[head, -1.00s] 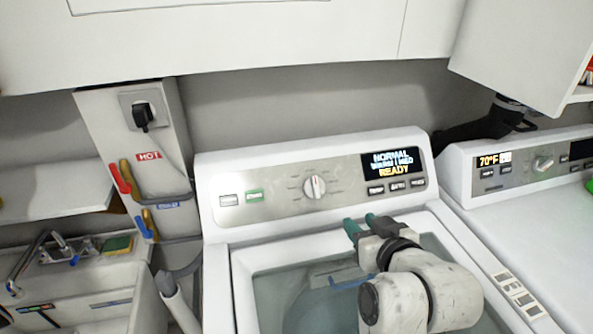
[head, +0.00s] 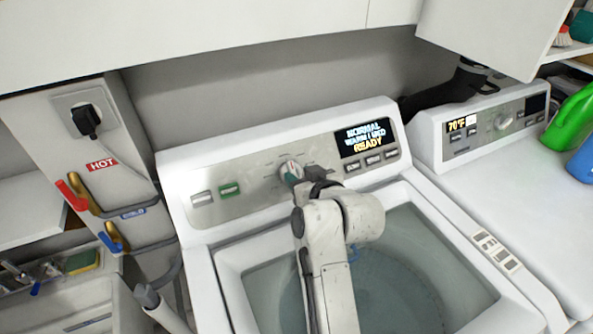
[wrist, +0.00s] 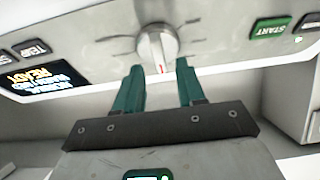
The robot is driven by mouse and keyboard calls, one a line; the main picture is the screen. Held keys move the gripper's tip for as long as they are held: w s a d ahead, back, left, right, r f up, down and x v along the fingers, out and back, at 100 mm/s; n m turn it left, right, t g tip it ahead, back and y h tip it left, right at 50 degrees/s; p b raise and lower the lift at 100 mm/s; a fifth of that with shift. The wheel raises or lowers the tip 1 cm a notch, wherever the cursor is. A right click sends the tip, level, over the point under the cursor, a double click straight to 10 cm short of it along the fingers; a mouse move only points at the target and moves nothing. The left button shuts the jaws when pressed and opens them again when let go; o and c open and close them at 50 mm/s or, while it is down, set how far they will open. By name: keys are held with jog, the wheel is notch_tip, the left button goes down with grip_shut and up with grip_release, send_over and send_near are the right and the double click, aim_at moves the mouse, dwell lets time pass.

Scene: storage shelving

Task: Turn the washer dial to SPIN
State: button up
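The washer dial (head: 290,172) is a round silver-white knob with a ridge on the washer's grey control panel (head: 250,190). It also shows in the wrist view (wrist: 157,44), where a red mark on its ridge points toward my gripper. My gripper (wrist: 159,66) is open, its two teal fingers spread with the dial just beyond and between their tips. I cannot tell whether the fingers touch the dial. In the head view my arm hides most of the fingers. The washer display (head: 366,138) reads NORMAL, READY. The marks around the dial are too small to read.
A green START button (head: 229,189) sits left of the dial, and several grey buttons sit below the display. The washer's glass lid (head: 400,270) lies below my arm. A second machine (head: 490,150) stands at right. A white cabinet (head: 230,40) overhangs the back.

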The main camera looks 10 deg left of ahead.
jog(key=shift+x, duration=1.25)
jog(key=shift+c, duration=0.3)
grip_shut()
